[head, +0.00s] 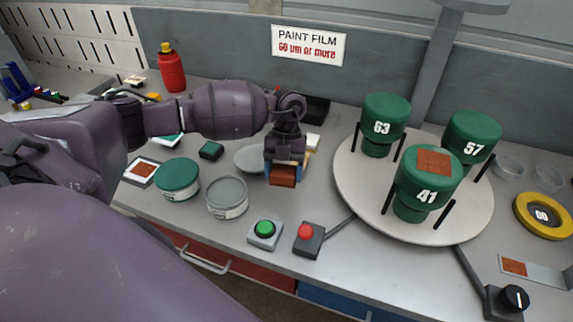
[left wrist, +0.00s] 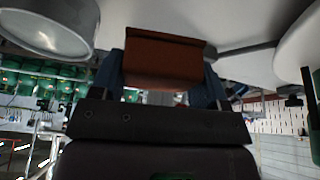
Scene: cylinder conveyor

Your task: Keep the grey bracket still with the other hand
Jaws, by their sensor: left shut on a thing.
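My left gripper (head: 284,166) is above the middle of the bench, between a grey-topped tin and the round turntable. It is shut on a rust-brown block (head: 283,176). In the left wrist view the brown block (left wrist: 165,58) sits between the two blue fingers. My right gripper is not in view.
The pale turntable (head: 345,190) carries green cylinders marked 63 (head: 382,127), 57 (head: 474,140) and 41 (head: 426,193), with black posts. A green tin (head: 177,177), a grey tin (head: 227,196), a green button (head: 265,229), a red button (head: 306,232) and a black knob (head: 514,298) stand around.

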